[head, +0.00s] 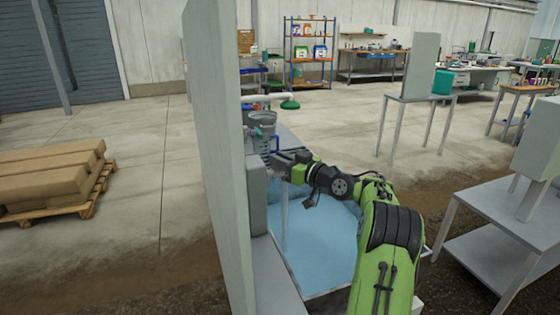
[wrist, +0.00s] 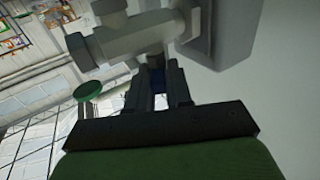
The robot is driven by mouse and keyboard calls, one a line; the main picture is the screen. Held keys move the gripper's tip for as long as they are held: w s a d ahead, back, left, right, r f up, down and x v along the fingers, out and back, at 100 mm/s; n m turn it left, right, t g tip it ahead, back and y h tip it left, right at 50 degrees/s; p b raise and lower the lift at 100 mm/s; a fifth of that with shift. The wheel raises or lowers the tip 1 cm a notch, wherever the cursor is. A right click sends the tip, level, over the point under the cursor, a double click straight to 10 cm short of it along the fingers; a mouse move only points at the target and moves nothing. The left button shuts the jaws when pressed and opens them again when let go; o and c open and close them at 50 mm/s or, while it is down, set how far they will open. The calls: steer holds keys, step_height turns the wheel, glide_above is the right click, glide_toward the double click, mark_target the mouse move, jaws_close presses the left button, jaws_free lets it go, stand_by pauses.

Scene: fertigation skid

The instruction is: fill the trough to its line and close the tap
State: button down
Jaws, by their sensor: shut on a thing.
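The trough (head: 322,292) stands below my arm and holds pale blue water (head: 325,240). I cannot make out its fill line. A thin pale vertical strip (head: 284,222) shows over the water; I cannot tell whether it is a stream or a post. The grey tap (wrist: 120,42) fills the upper part of the wrist view. My gripper (wrist: 158,80) is shut on the tap's blue handle (wrist: 158,77), mostly hidden between the fingers. In the head view a blue bar (head: 275,143) shows beside the gripper, which is partly hidden by my arm.
A tall grey panel (head: 218,140) stands close at the left of the trough. A grey table (head: 500,210) stands at the right. A pallet of sacks (head: 50,178) lies on the far left. A green round thing (head: 290,104) is beyond the tap. The concrete floor behind is mostly clear.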

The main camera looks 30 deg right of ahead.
steer(key=y+p, duration=0.1)
steer(key=n+y+p, duration=0.1)
steer(key=p, duration=0.1)
steer(key=shift+d+r+n+g, duration=0.2)
steer(key=shift+n+g, duration=0.1)
steer(key=shift+g, duration=0.1)
steer(key=shift+n+y+p, duration=0.3)
steer(key=shift+y+p, duration=0.4)
steer(key=shift+p, duration=0.15)
steer(key=shift+w+f+g+p, duration=0.1)
steer(key=shift+f+g+p, duration=0.05)
steer(key=shift+g+p, duration=0.2)
steer(key=c, duration=1.1)
jaws_free()
steer(key=v, duration=1.5)
steer(key=shift+s+d+f, duration=0.2)
steer(key=shift+s+f, duration=0.05)
steer(key=shift+s, duration=0.05)
